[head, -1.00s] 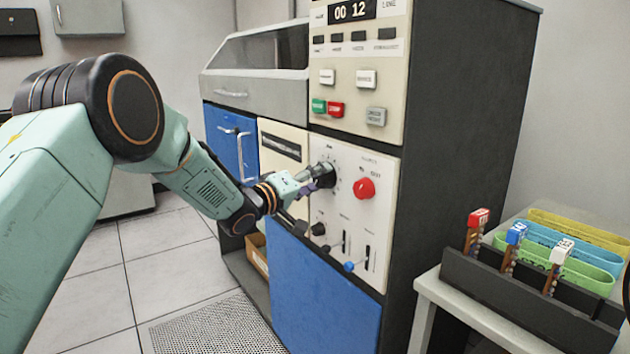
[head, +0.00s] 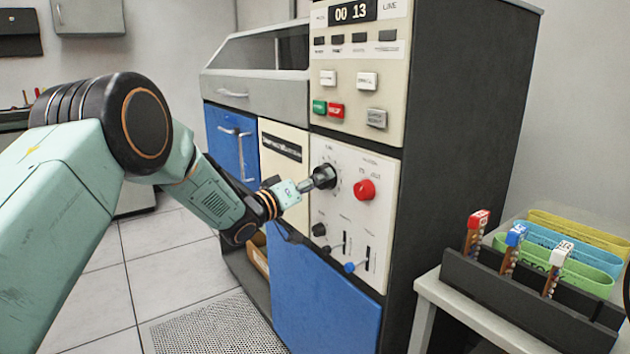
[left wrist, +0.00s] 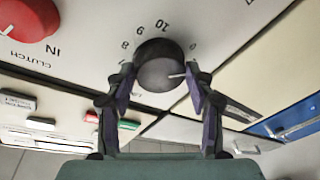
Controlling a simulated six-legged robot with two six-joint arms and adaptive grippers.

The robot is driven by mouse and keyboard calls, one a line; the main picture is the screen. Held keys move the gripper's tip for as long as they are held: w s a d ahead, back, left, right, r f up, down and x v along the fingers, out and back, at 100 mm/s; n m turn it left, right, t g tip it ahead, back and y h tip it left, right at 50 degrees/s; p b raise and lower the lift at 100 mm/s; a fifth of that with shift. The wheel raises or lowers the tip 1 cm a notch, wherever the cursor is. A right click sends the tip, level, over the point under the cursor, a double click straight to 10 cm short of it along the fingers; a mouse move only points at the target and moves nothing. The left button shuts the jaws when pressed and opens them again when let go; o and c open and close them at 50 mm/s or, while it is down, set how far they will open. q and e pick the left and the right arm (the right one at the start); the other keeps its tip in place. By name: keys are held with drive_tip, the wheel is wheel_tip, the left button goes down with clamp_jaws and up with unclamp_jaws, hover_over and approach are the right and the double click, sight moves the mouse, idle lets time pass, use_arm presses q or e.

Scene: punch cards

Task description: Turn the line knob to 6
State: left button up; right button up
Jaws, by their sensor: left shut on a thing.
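The line knob (head: 325,176) is a round black dial on the cream control panel (head: 350,238), left of a red knob. In the left wrist view the black knob (left wrist: 160,66) has a pale pointer line aimed to the right. Printed numbers 8, 9 and 10 show beside it; the number at the pointer's end is hidden by a finger. My left gripper (head: 306,184) reaches it from the left. In the left wrist view its two purple-padded fingers (left wrist: 162,88) are shut on the knob's two sides.
The red clutch knob (head: 365,189) sits close by on the right. A smaller black knob (head: 319,229) and sliding levers (head: 367,258) are below. A rack (head: 525,300) with several card holders stands on a side table at the right.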

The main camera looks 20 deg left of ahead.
use_arm(q)
drive_tip(key=shift+w+a+r+n+g+h+b, duration=0.25)
drive_tip(key=shift+n+g+h, duration=0.65)
drive_tip(key=shift+n, duration=5)
drive_tip(key=shift+w+a+f+n+g+h+b, duration=0.1)
drive_tip(key=shift+n+g+h+b, duration=0.6)
drive_tip(key=shift+n, duration=5.2)
drive_tip(key=shift+w+a+r+n+g+h+b, duration=0.15)
drive_tip(key=shift+n+g+h, duration=0.95)
drive_tip(key=shift+n, duration=4.8)
drive_tip(key=o, duration=1.2)
drive_tip(key=shift+f, duration=0.15)
